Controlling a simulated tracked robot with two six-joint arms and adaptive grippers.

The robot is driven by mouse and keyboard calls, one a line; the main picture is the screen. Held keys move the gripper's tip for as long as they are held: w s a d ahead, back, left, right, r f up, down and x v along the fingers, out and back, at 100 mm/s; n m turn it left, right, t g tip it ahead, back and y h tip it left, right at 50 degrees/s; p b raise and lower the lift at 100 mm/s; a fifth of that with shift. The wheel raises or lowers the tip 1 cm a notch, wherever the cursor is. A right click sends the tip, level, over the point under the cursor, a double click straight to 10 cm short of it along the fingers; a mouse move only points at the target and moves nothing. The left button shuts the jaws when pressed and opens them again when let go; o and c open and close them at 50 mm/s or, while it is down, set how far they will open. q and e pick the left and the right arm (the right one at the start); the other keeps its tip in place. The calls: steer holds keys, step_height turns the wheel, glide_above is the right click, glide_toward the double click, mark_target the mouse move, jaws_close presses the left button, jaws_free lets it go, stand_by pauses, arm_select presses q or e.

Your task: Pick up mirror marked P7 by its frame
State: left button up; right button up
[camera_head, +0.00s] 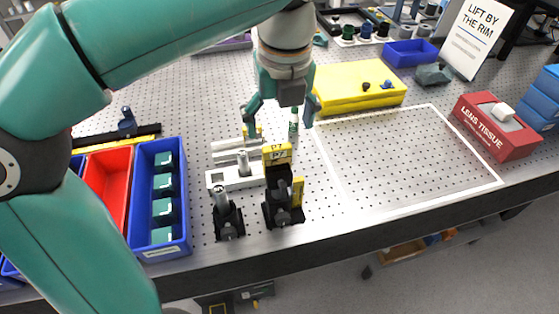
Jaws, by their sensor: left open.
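The mirror marked P7 (278,154) shows as a yellow-topped piece in a black mount (283,212) near the table's front edge. Its mirror face is not clearly seen. My left gripper (279,122) is open and points down above and a little behind the P7 mirror. Its two fingers are spread apart, with nothing held between them. A small green-and-white item (293,125) shows by its right finger. My right gripper is not in view.
A black post mount (228,218) and a white bracket (232,178) stand left of P7. Blue (178,243) and red bins lie further left. A yellow case (345,84) lies behind. The white-outlined area (400,150) at right is clear, beside a red tissue box (497,130).

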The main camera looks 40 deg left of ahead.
mark_target(277, 147)
arm_select(q)
steer(key=f, duration=0.3)
steer(key=shift+s+a, duration=0.25)
steer(key=shift+s, duration=0.05)
steer(key=shift+w+f, duration=0.15)
steer(key=shift+f, duration=0.35)
steer(key=f, duration=0.3)
steer(key=shift+s+f, duration=0.2)
steer(key=shift+w+f, duration=0.2)
steer(key=shift+f, duration=0.3)
steer(key=c, duration=1.3)
